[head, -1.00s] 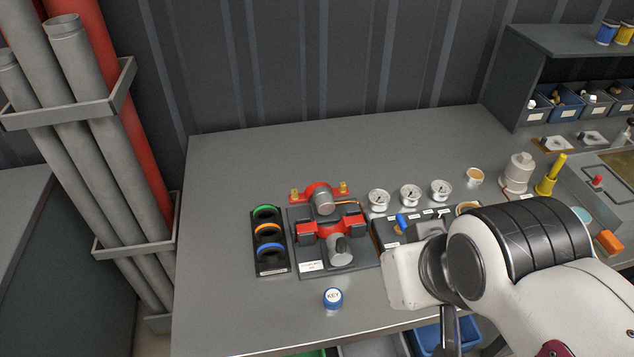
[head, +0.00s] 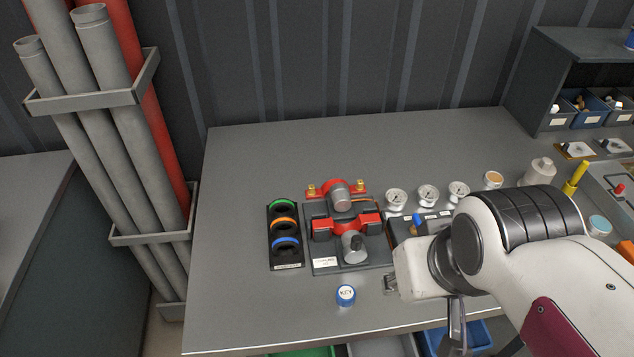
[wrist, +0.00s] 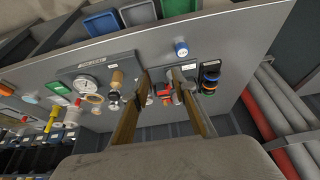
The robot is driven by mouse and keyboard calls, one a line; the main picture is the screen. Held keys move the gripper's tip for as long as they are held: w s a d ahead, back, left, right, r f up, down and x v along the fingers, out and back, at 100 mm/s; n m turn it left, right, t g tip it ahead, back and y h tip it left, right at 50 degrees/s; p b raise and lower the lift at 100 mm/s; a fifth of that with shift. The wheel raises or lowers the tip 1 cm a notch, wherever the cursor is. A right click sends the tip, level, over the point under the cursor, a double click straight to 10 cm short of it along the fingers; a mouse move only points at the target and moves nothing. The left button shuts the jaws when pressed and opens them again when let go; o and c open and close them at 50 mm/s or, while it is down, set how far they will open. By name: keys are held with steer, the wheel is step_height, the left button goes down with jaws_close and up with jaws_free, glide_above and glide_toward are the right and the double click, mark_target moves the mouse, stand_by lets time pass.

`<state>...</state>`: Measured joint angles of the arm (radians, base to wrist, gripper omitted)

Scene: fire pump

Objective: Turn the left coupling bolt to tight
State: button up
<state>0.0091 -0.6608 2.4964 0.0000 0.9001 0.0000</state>
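The coupling fixture (head: 345,222) is red and grey on a dark base, left of my arm in the head view. Two brass bolts stand at its back edge, the left coupling bolt (head: 311,190) and the right one (head: 362,186). I cannot tell how tight the left one is. In the wrist view, the fixture's red part (wrist: 163,91) shows between my fingers, and the bolts are too small to make out. My gripper (wrist: 161,74) is open and empty, its two long fingers apart. In the head view, my wrist partly hides it, right of and in front of the fixture.
A rack with green, orange and blue rings (head: 285,236) stands left of the fixture. A blue KEY cap (head: 345,295) lies in front. Several gauges (head: 428,195) and a small panel are to the right. The table's left part (head: 235,200) is clear.

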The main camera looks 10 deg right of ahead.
steer(key=w+d+r+n+t+h, duration=0.1)
steer(key=w+d+n+h, duration=0.3)
steer(key=w, duration=0.8)
steer(key=w+d+r+n+t, duration=0.1)
steer(key=w+d+r+n, duration=0.15)
steer(key=w+d, duration=0.7)
steer(key=w+a+r+n+t+y, duration=0.1)
steer(key=w+a+n+t, duration=0.4)
steer(key=w, duration=0.7)
steer(key=w+a+r+n+y, duration=0.1)
steer(key=w+a+n, duration=0.1)
steer(key=w+n, duration=0.85)
steer(key=w+a+f+n+g+y, duration=0.2)
steer(key=w+a+f+n+y, duration=0.6)
steer(key=a+n, duration=0.6)
steer(key=s+f+n+g, duration=0.2)
steer(key=s+n+g, duration=0.1)
steer(key=s+n, duration=0.1)
steer(key=s+d+f+n+g+h, duration=0.1)
steer(key=s+f+n+g, duration=0.1)
steer(key=n, duration=0.5)
steer(key=s+d+f+n+g, duration=0.1)
steer(key=s+f+n+g, duration=0.2)
steer(key=s+n, duration=0.3)
steer(key=shift+s+d+g+h, duration=0.2)
steer(key=shift+s+g+h, duration=0.15)
steer(key=shift+g, duration=0.25)
steer(key=shift+s+a+n, duration=0.1)
steer(key=shift+s+n, duration=0.35)
steer(key=shift+n, duration=0.15)
